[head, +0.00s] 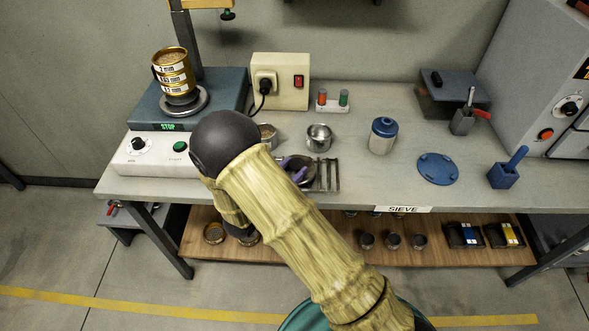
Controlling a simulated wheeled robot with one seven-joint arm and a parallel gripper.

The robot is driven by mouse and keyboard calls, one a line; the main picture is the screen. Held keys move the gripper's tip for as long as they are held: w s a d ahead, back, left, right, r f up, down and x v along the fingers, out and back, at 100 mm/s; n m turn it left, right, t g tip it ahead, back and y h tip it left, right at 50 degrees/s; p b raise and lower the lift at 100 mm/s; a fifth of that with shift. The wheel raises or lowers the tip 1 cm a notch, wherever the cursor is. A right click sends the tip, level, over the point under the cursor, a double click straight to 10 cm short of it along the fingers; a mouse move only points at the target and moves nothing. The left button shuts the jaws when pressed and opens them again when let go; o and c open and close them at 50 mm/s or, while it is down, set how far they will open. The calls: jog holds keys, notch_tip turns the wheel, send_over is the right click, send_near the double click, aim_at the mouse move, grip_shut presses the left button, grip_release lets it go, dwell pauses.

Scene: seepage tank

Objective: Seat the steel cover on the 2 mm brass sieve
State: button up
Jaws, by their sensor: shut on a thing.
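The sieve stack (174,72) stands upright on the shaker at the left. Its top brass ring, the 2 mm sieve (171,56), is open on top and shows grainy material inside. My gripper (294,166) shows only as small purple parts beside my arm, over the bench middle and well right of the stack. It is shut on a dark round piece (306,176), which looks like the steel cover. My arm hides most of the gripper, and I cannot tell whether the piece touches the rack.
A barred rack (328,174), a steel cup (319,137) and a blue-lidded jar (383,135) stand near the gripper. A blue disc (437,168) lies farther right. A post (187,40) rises behind the stack. The socket box (280,81) stands at the back.

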jog(key=shift+r, duration=0.1)
notch_tip(320, 180, up, 10)
dwell(0.4)
dwell(0.6)
